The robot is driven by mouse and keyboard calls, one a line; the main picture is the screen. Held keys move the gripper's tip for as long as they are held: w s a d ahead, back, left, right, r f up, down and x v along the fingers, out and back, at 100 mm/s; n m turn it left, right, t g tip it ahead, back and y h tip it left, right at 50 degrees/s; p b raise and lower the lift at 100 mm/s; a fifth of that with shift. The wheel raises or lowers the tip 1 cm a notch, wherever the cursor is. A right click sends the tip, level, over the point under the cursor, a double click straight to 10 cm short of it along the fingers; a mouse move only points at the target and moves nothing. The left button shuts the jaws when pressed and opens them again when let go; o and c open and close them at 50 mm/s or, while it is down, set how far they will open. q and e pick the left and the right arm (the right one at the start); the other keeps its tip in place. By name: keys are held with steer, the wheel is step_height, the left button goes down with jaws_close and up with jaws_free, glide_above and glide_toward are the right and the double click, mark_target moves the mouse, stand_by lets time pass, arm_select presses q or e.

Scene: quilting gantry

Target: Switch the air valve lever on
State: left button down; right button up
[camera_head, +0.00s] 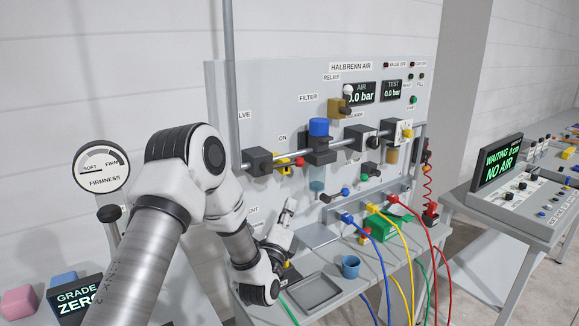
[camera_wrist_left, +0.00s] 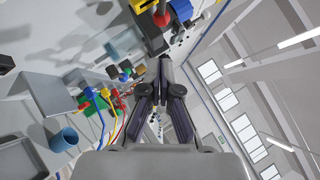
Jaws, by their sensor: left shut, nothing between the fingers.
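The air valve sits at the left of the grey panel as a dark block (camera_head: 258,161) on a horizontal pipe, next to yellow parts (camera_head: 283,160) and a red knob (camera_head: 300,161). The "ON" label (camera_head: 283,137) is above it. My arm partly covers the valve label. The red knob also shows in the left wrist view (camera_wrist_left: 162,19), by a yellow and dark block. The right gripper is out of view.
The blue-topped filter (camera_head: 319,128) stands right of the valve. A grey tray (camera_head: 315,290) and blue cup (camera_head: 350,266) are on the bench below, with coloured hoses at right. The air display (camera_head: 361,93) reads 0.0 bar; a side screen (camera_head: 497,162) reads "NO AIR".

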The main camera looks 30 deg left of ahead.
arm_select(q)
steer(key=p, duration=0.2)
glide_toward(296, 164)
steer(key=w+d, duration=0.1)
steer(key=w, duration=0.1)
steer(key=w+a+r+p, duration=0.2)
steer(key=shift+w+a, duration=0.2)
steer(key=shift+w, duration=0.05)
steer(key=shift+a+r+p, duration=0.1)
steer(key=shift+a+p, duration=0.2)
steer(key=shift+a, duration=0.05)
steer(key=shift+w+d, duration=0.1)
